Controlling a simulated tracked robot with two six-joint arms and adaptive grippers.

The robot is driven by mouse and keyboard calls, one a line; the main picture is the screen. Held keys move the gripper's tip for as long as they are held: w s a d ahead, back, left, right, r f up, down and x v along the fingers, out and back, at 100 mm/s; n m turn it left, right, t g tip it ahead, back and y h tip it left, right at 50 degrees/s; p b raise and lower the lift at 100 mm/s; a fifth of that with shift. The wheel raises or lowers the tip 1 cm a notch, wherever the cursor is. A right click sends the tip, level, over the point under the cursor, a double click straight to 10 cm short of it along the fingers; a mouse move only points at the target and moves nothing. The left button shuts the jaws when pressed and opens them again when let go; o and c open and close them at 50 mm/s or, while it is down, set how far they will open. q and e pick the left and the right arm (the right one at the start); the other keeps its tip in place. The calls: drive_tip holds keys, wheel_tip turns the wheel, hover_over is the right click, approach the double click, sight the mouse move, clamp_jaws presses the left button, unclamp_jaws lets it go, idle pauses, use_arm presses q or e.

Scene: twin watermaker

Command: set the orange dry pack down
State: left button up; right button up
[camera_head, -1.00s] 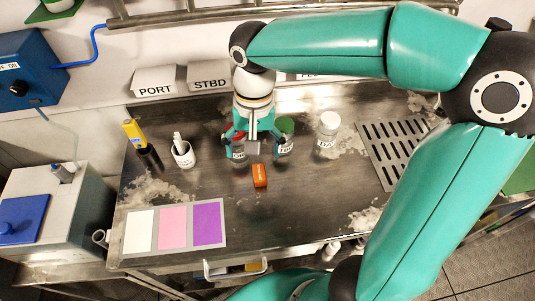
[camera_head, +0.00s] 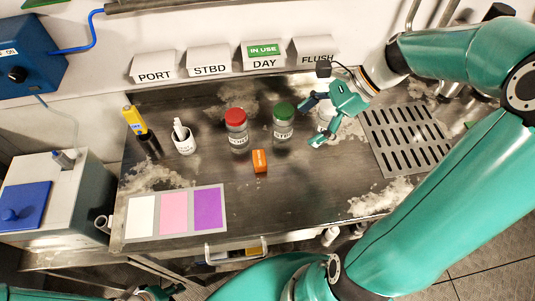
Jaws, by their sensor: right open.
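The orange dry pack (camera_head: 260,161) stands on the dark metal bench, in front of and between a red-capped jar (camera_head: 237,131) and a green-capped jar (camera_head: 283,125). Nothing holds it. My right gripper (camera_head: 315,121) is open, to the right of the pack and the green-capped jar. Its fingers are spread around or just above a white-capped bottle (camera_head: 326,116), which it partly hides; I cannot tell whether they touch.
A white, pink and purple mat (camera_head: 175,238) lies at the front left. A cup with white sticks (camera_head: 184,143) and a yellow-and-black tool (camera_head: 145,137) stand at the left. A slotted drain plate (camera_head: 405,139) is at the right. The bench front centre is clear.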

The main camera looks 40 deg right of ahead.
approach(260, 158)
drive_tip(key=x, duration=0.5)
drive_tip(key=shift+s+d+f, duration=0.1)
drive_tip(key=shift+d+f, duration=0.15)
drive_tip(key=shift+d, duration=0.05)
drive_tip(key=shift+a+r+x, duration=0.1)
drive_tip(key=shift+x, duration=1.2)
drive_tip(key=shift+a+r+x, duration=0.1)
drive_tip(key=shift+x, duration=1.25)
drive_tip(key=shift+r, duration=0.1)
drive_tip(key=c, duration=1.3)
